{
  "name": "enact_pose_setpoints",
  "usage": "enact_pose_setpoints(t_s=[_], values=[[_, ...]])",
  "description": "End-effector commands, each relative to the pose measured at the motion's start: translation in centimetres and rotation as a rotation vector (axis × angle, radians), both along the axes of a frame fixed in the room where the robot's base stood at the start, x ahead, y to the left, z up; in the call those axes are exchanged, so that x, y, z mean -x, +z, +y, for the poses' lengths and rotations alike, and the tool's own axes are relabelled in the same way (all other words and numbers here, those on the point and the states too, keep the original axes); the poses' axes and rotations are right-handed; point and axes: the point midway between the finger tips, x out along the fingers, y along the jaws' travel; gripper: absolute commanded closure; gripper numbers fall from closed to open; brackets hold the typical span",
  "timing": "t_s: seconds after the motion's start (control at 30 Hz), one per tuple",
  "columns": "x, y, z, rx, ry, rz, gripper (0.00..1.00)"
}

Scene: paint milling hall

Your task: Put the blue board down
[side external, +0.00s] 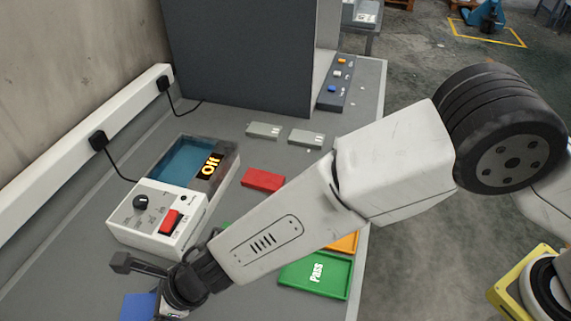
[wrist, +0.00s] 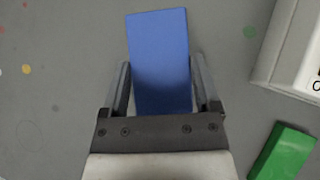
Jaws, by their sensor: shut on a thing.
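The blue board (wrist: 158,55) is a flat rectangular block between the two fingers of my gripper (wrist: 160,85) in the wrist view. My gripper is shut on it, and the board's far end sticks out past the fingertips. In the side view, part of the blue board (side external: 138,307) shows at the bottom edge, left of my wrist. The rest of it is cut off by the frame or hidden by my wrist. The grey table lies beneath it; I cannot tell whether the board touches the table.
A white control box (side external: 158,217) with a screen reading "Off" stands near the wall. A green block (wrist: 283,152) lies right of my gripper. A red block (side external: 263,180), two grey blocks and a green "Pass" tray (side external: 315,275) are on the table. The table left of the board is clear.

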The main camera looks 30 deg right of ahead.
Motion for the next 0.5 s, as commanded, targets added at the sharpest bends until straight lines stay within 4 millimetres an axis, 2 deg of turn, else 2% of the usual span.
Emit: enact_pose_setpoints(t_s=[0.5], values=[[-0.67, -1.18, 0.79, -0.001, -0.001, -0.001, 0.89]])
